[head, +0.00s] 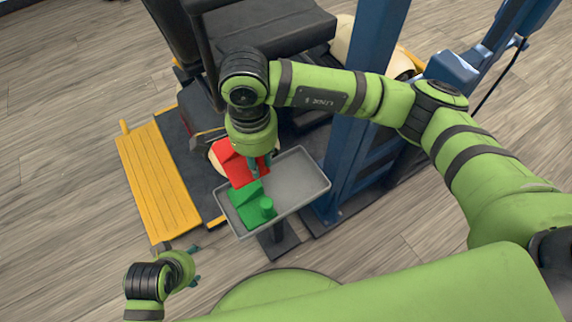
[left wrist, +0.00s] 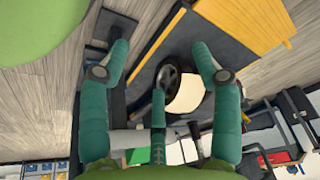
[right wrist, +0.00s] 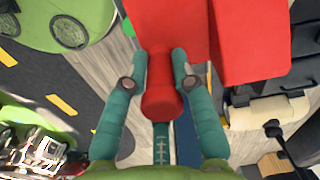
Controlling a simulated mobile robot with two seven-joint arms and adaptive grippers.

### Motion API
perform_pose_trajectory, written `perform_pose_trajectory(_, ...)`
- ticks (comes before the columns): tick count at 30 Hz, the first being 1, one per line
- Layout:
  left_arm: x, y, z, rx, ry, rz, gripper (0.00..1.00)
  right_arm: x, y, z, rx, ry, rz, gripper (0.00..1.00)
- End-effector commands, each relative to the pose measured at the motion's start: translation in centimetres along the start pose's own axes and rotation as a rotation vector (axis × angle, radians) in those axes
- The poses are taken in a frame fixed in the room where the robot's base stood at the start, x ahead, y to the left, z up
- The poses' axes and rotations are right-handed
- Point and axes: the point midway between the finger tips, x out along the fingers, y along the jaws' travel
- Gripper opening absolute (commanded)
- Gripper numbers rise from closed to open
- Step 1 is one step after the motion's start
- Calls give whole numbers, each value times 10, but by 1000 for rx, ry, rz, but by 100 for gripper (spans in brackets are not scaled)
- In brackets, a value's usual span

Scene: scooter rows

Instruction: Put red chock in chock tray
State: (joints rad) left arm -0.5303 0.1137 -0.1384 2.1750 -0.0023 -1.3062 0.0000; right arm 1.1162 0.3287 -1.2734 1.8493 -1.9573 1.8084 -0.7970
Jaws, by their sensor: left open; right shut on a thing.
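The red chock (head: 234,162) has sloped red blocks and a round knob (right wrist: 162,100). My right gripper (head: 260,166) is shut on that knob, with a finger on each side in the right wrist view (right wrist: 162,75). In the head view the chock overlaps the back left part of the grey chock tray (head: 305,182); I cannot tell whether it touches the tray. A green chock (head: 247,207) with a knob lies in the tray's left part, just in front of the red one. My left gripper (head: 194,267) is open and empty, low at the left; its spread fingers show in the left wrist view (left wrist: 160,65).
A scooter with a dark seat (head: 270,32) stands behind the tray. A yellow ramp (head: 160,180) lies left of it. A blue post (head: 352,110) rises close to the tray's right. The right half of the tray is bare.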

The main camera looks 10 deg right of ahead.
Motion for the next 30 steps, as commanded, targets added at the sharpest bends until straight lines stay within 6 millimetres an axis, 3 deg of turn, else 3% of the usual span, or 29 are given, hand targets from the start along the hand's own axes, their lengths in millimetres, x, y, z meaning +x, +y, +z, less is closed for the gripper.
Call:
perform_pose_trajectory(5,-3,-2,13,-5,-57,-1,64,7,3,-9,31,0,0,0)
perform_pose_trajectory(18,-27,-3,7,-7,-37,-4,64,62,34,-94,28,0,-2,0)
perform_pose_trajectory(24,-33,-3,6,-7,-35,-5,64,72,38,-106,23,-1,-2,0)
perform_pose_trajectory(30,-48,-4,5,-8,-24,-6,64,101,38,-106,23,-2,-1,0)
